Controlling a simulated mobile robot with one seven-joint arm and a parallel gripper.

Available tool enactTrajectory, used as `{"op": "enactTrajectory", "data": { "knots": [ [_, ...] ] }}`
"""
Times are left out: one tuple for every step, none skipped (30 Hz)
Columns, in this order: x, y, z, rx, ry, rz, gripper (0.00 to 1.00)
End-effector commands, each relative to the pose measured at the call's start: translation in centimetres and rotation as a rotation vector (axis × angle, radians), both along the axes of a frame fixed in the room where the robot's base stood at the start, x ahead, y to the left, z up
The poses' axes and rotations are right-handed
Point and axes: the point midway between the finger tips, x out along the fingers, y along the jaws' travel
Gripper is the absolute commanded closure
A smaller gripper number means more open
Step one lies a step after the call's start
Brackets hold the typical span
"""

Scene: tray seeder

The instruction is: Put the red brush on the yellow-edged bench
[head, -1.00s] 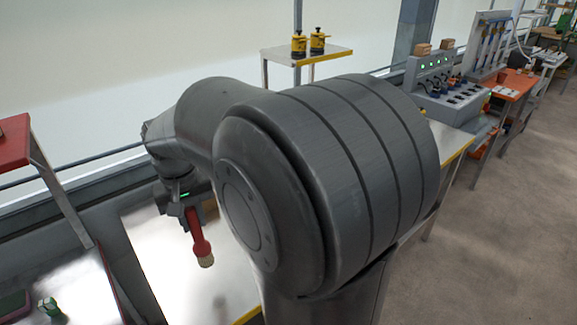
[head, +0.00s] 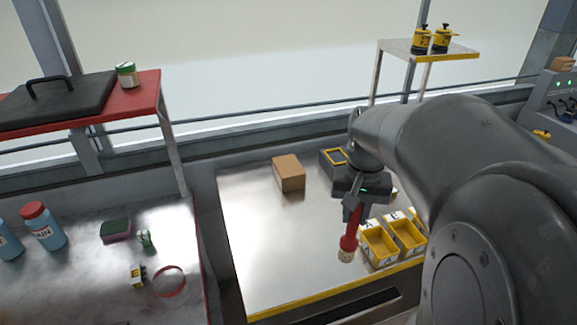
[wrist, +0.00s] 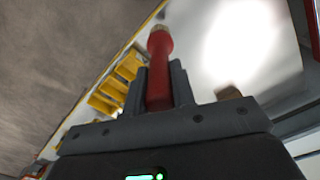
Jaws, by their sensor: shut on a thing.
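The red brush (head: 349,240) has a red handle and pale bristles. My gripper (head: 353,212) is shut on its handle and holds it with the bristles pointing down. In the wrist view the brush (wrist: 158,70) stands out between the two fingers (wrist: 158,95). The yellow-edged bench (head: 265,255) has a bright metal top and a yellow front edge. The brush shows in front of the bench top, just left of the yellow bins. I cannot tell for sure whether the bristles touch the top.
Yellow bins (head: 380,246) stand at the bench's right and a cardboard box (head: 289,173) at its back. The bench's left and front middle are clear. A red-edged bench (head: 185,235) at left holds bottles, a sponge (head: 116,230) and a red ring (head: 169,281).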

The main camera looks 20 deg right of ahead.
Motion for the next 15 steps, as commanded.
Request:
{"op": "enactTrajectory", "data": {
  "knots": [
    [0.9,1.0,-0.9,0.001,0.004,0.006,1.00],
    [1.3,1.6,-1.3,0.001,0.004,0.007,1.00],
    [2.0,2.2,-1.8,0.001,0.004,0.006,1.00],
    [2.5,2.8,-2.2,0.001,0.004,0.006,1.00],
    [2.9,3.3,-2.6,0.002,0.003,0.005,1.00],
    [3.5,3.9,-3.2,0.001,0.004,0.006,1.00],
    [3.9,4.3,-3.5,0.001,0.004,0.005,1.00],
    [4.2,4.7,-3.8,0.001,0.003,0.005,1.00],
    [4.7,5.2,-4.2,0.000,0.002,0.004,1.00],
    [5.0,5.5,-4.5,0.000,0.002,0.005,1.00],
    [5.2,5.8,-4.7,0.000,0.002,0.004,1.00],
    [5.5,6.1,-4.9,0.001,0.001,0.003,1.00],
    [5.6,6.2,-5.0,0.001,0.001,0.002,1.00],
    [5.7,6.3,-5.1,0.000,0.000,0.002,1.00],
    [5.8,6.4,-5.3,0.000,0.000,0.002,1.00]
  ]
}}
